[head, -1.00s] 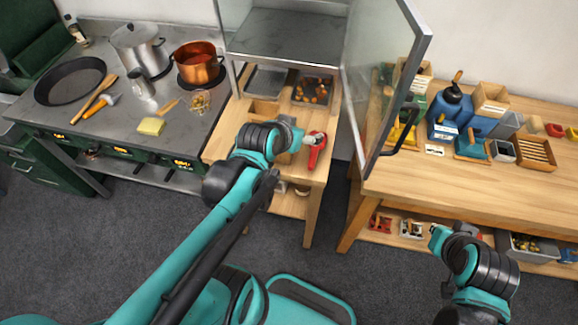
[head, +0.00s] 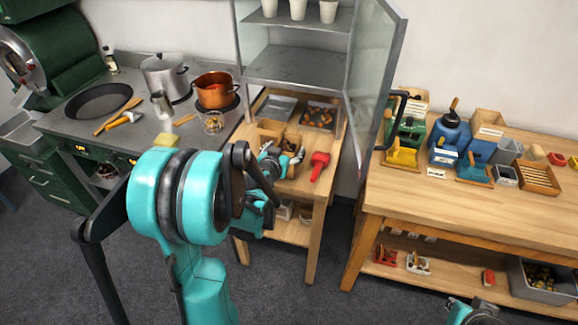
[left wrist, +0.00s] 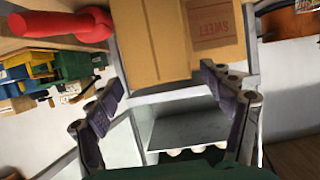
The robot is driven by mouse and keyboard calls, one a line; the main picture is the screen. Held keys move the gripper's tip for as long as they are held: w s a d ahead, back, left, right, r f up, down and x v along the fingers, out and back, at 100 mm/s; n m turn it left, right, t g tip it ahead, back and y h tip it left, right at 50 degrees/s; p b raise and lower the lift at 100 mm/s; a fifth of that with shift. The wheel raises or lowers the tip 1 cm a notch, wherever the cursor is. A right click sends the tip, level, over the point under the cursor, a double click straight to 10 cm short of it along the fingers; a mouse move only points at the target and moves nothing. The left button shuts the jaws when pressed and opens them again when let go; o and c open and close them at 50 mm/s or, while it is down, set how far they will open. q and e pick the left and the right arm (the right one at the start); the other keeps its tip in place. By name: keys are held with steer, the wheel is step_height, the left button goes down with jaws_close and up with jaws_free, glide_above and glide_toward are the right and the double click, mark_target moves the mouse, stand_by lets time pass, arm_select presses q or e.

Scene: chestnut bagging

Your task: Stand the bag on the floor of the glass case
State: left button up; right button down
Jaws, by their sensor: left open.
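The brown paper bag (left wrist: 165,40), with a darker printed label reading SWEET, is close in front of my left gripper (left wrist: 165,112) in the left wrist view. The gripper's fingers are spread wide, and the bag is apart from them. In the head view the bag (head: 268,131) appears to stand on the small wooden table, partly hidden by my left gripper (head: 284,161). The glass case (head: 300,68) stands behind with its glass door (head: 375,75) swung open to the right. Its floor is bare. My right gripper is not in view; only part of that arm shows.
White cups (head: 298,10) stand on the case's upper shelf. A red tool (head: 320,165) lies on the small table (head: 327,182) right of my gripper. A tray of chestnuts (head: 320,114) sits below the case. The stove with pots is left, a crowded workbench (head: 430,200) right.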

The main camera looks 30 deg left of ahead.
mark_target(292, 140)
arm_select(q)
steer(key=b+x, duration=0.1)
steer(key=x, duration=0.3)
steer(key=shift+w+f, duration=0.2)
steer(key=shift+f, duration=0.05)
steer(key=shift+s+r, duration=0.1)
steer(key=shift+r, duration=0.05)
jaws_close()
